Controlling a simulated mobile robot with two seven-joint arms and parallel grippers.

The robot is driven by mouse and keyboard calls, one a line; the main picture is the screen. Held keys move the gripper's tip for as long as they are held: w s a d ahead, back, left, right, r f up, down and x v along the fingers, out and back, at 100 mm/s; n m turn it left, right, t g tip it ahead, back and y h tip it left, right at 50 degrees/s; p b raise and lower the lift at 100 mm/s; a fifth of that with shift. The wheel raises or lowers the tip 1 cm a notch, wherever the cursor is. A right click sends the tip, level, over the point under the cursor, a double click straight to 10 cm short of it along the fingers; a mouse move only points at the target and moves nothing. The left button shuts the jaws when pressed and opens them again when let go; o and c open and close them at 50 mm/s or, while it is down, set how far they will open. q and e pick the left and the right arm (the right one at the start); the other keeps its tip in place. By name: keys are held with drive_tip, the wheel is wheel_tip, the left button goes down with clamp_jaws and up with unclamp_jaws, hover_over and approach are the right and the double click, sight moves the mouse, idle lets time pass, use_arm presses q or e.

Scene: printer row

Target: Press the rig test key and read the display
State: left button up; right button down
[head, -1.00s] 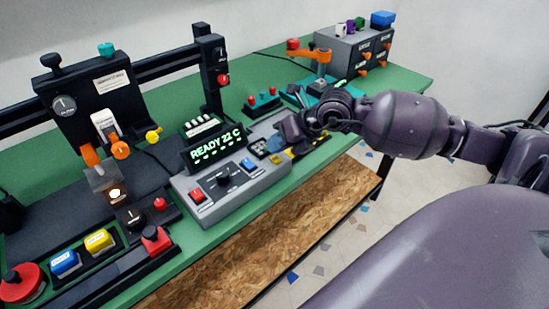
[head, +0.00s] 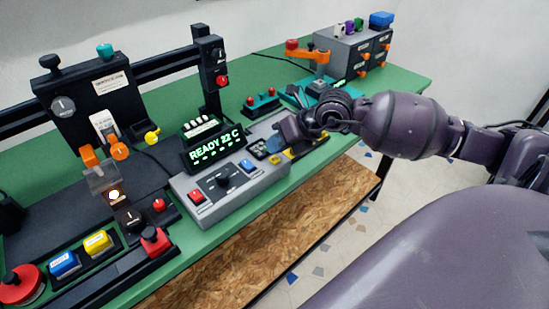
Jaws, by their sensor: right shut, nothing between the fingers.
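The display (head: 213,149) is a black panel with lit green text that reads "READY 22 C". It stands at the back of a grey control box (head: 215,206). The box carries a red key (head: 196,196), a black knob (head: 224,180) and a blue key (head: 247,165). I cannot read which key is the rig test key. My right gripper (head: 274,146) is shut and empty, low over the right end of the box, to the right of the blue key. Its fingertips partly hide that end, and I cannot tell if they touch it. My left gripper is out of view.
A black printer rig (head: 92,88) with a gantry stands at the left. In front of it are a blue button (head: 64,263), a yellow button (head: 97,242) and a red mushroom button (head: 22,284). A grey drawer unit (head: 352,50) stands at the back right of the green bench (head: 262,72).

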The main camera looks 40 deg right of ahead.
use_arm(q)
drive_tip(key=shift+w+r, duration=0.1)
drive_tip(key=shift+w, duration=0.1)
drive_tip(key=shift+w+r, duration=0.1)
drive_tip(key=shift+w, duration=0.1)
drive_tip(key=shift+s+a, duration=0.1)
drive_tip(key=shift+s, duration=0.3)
use_arm(e)
drive_tip(key=shift+f, duration=0.1)
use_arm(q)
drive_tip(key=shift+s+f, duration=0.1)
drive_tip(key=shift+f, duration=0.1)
use_arm(e)
drive_tip(key=shift+f, duration=0.3)
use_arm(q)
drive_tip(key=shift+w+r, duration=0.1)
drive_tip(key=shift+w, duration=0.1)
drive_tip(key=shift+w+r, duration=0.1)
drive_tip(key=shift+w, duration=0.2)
use_arm(e)
drive_tip(key=shift+f, duration=0.1)
